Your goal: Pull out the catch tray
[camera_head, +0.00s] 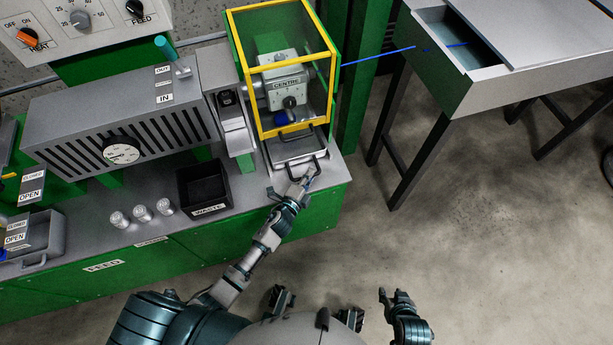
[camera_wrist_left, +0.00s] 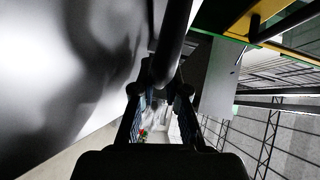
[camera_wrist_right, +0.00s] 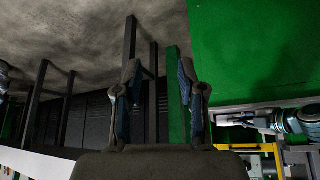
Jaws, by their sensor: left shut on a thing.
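The catch tray (camera_head: 292,150) is a shallow grey tray below the yellow-framed guard, with a dark loop handle (camera_head: 318,166) at its front. My left gripper (camera_head: 306,179) is at this handle and shut on it. In the left wrist view the dark handle bar (camera_wrist_left: 173,40) runs in between the fingers of the left gripper (camera_wrist_left: 160,85). The fingers hide part of the handle. My right gripper (camera_head: 392,296) is over the floor, away from the bench. In the right wrist view the right gripper (camera_wrist_right: 158,75) is open and empty.
The yellow-framed guard (camera_head: 283,63) encloses the CENTRE unit (camera_head: 285,83). A black waste bin (camera_head: 203,186) and several metal pieces (camera_head: 142,213) stand left on the bench. A blue cable (camera_head: 380,55) runs to the right table (camera_head: 450,65). The floor ahead is clear.

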